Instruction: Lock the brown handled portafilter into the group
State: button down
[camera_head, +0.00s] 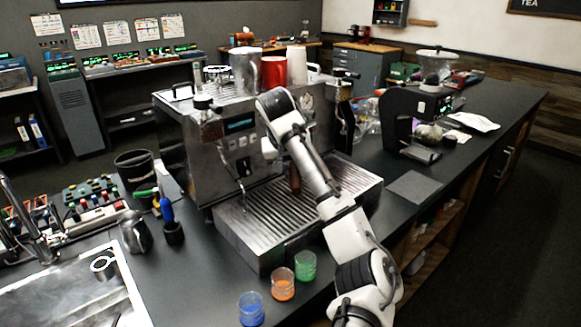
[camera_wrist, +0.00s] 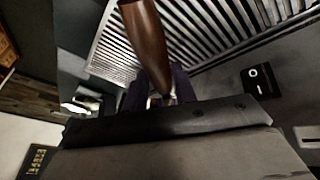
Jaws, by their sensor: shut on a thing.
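The brown handle of the portafilter (camera_wrist: 146,38) fills the upper middle of the wrist view, with the slatted drip tray behind it. My gripper (camera_wrist: 158,88) is shut on the portafilter near the handle's narrow lower end in that view, where a bit of metal shows. In the head view a short piece of the brown handle (camera_head: 295,181) shows beside my white arm, above the drip tray (camera_head: 262,222). The espresso machine (camera_head: 215,150) stands behind. My arm hides the gripper and the group there, so I cannot tell whether the portafilter sits in the group.
Blue (camera_head: 251,309), orange (camera_head: 281,284) and green (camera_head: 305,266) cups stand before the drip tray, close to my arm. A steel pitcher (camera_head: 135,233) is on the left by the sink (camera_head: 75,290). A black grinder (camera_head: 412,118) stands right; a grey mat (camera_head: 414,187) lies clear.

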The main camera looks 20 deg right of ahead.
jog(key=d+n+t+y, duration=0.1)
jog(key=d+n+y, duration=0.2)
jog(key=d+n, duration=0.3)
jog(key=shift+n+t, duration=0.3)
jog(key=shift+n, duration=0.5)
dwell(0.3)
jog(key=c, duration=1)
grip_release()
jog(key=shift+c, duration=0.2)
jog(key=b+v, duration=0.2)
jog(key=v, duration=1.2)
jog(key=shift+b, duration=0.35)
